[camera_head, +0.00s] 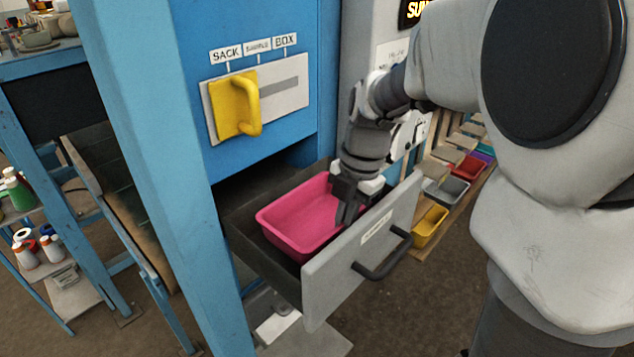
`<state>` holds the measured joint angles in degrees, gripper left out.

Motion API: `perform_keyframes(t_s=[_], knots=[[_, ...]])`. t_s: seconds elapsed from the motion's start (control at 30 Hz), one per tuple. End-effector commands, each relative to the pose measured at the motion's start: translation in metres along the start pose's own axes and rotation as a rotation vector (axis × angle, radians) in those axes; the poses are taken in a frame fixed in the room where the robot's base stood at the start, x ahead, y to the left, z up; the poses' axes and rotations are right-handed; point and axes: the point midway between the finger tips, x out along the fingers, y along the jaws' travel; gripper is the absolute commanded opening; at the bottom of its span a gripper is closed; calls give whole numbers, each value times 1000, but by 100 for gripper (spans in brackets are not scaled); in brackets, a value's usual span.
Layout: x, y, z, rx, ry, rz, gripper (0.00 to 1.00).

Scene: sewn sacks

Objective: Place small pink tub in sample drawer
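The small pink tub (292,228) is in the pulled-out sample drawer (336,274), with its rim near the height of the drawer's walls. It looks roughly level, and whether its base rests on the drawer floor is hidden. The drawer has a grey front with a dark handle and a small label. My gripper (347,212) points down at the tub's right side, close to the drawer front. Its dark fingers overlap the tub's right wall. I cannot tell whether they are closed on that wall.
A blue cabinet (190,90) with a yellow lever (236,105) marked sack, sample and box stands above the drawer. A blue post rises at left. Coloured bins, including a yellow one (430,226), stand behind at right. Bottles (22,190) sit on a left shelf.

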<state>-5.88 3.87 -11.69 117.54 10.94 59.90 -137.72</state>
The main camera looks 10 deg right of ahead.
Motion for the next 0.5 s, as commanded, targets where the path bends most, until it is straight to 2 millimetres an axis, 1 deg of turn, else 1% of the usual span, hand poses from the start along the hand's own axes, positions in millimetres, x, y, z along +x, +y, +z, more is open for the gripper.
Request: perform_keyframes(t_s=[0.3,0.43,0.47,0.5], knots=[[11,-1,1,1,0,-1,0],[11,-2,1,1,3,-4,0],[12,-2,0,2,4,-5,10],[12,-2,0,2,5,-6,17]])
